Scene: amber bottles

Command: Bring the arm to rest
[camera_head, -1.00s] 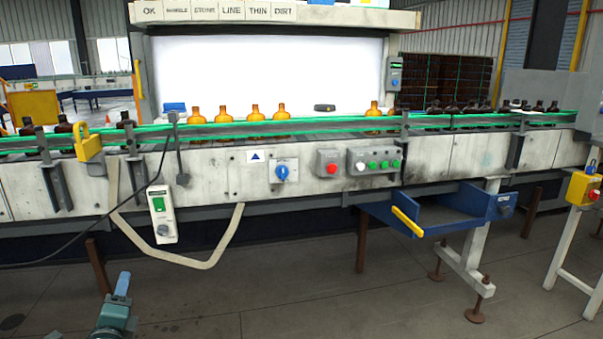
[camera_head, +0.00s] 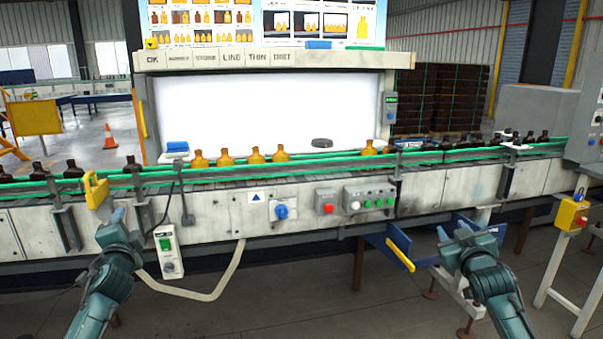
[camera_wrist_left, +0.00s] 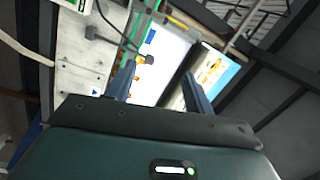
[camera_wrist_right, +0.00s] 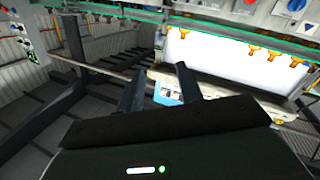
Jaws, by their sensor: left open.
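My left gripper (camera_head: 117,218) is raised in front of the conveyor's left part, near the yellow padlock-shaped piece (camera_head: 95,190). In the left wrist view its two fingers (camera_wrist_left: 160,74) stand apart with nothing between them. My right gripper (camera_head: 467,234) is in front of the conveyor's right part, beside the blue tray (camera_head: 398,240). In the right wrist view its fingers (camera_wrist_right: 160,72) are apart and empty. Both forearms reach up from the bottom edge of the head view. Whether the left gripper touches the yellow piece cannot be told.
The conveyor (camera_head: 225,210) crosses the whole view, with several amber bottles (camera_head: 255,156) before a bright panel (camera_head: 300,105). A white control box (camera_head: 168,250) hangs at the left. A yellow box on a stand (camera_head: 571,215) is at the right. Floor between my arms is open.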

